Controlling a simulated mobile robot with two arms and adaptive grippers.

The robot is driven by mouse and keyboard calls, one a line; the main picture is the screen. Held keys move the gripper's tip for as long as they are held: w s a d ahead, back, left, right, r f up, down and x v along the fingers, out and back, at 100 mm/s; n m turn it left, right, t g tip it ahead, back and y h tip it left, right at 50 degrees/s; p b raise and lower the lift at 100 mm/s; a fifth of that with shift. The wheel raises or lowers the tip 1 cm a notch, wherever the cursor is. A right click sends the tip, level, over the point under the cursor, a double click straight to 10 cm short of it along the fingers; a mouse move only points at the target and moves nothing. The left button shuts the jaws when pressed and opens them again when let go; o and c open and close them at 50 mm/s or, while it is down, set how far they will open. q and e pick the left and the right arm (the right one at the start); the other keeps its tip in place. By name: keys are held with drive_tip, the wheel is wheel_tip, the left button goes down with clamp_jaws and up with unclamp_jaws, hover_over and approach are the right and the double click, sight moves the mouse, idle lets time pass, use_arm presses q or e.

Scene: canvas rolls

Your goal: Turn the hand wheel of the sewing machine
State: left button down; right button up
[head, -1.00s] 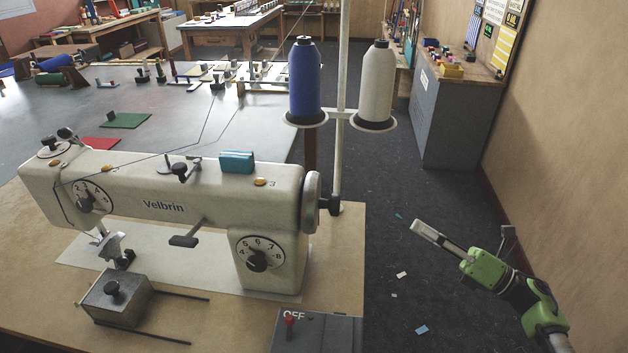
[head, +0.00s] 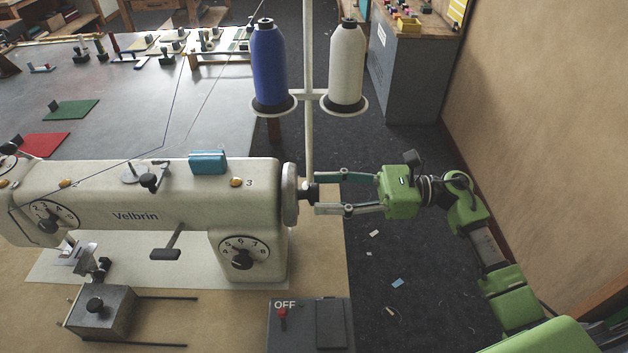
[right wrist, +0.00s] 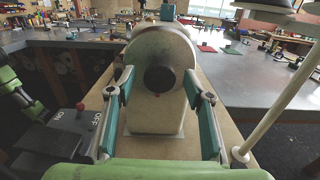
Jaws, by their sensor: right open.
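The cream sewing machine (head: 140,208) marked Velbrin stands on the tabletop. Its round hand wheel (head: 290,195) is at the right end, with a dark hub (head: 307,193) sticking out to the right. My right gripper (head: 316,193) points left at the hub, its two fingers apart, one on the far side and one on the near side. In the right wrist view the hand wheel (right wrist: 160,50) faces the camera, and its dark hub (right wrist: 159,79) lies between the open fingers. Contact with the hub cannot be told. My left gripper is not in the head view.
Blue (head: 269,65) and white (head: 346,65) thread cones stand on a stand just behind the wheel. A switch box (head: 335,322) marked OFF, with a red knob, is at the table's front edge. A wall (head: 540,130) is at the right.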

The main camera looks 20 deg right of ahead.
sight(301, 195)
drive_tip(key=shift+p+x, duration=0.4)
drive_tip(key=shift+x, duration=0.65)
drive_tip(key=shift+w+a, duration=0.1)
drive_tip(key=shift+a, duration=0.25)
drive_tip(key=shift+c, duration=0.8)
drive_tip(key=c, duration=0.9)
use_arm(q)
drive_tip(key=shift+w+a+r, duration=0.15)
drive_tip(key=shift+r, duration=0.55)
use_arm(e)
drive_tip(key=shift+c, duration=0.2)
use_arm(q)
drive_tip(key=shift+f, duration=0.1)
use_arm(e)
drive_tip(key=shift+f, duration=0.1)
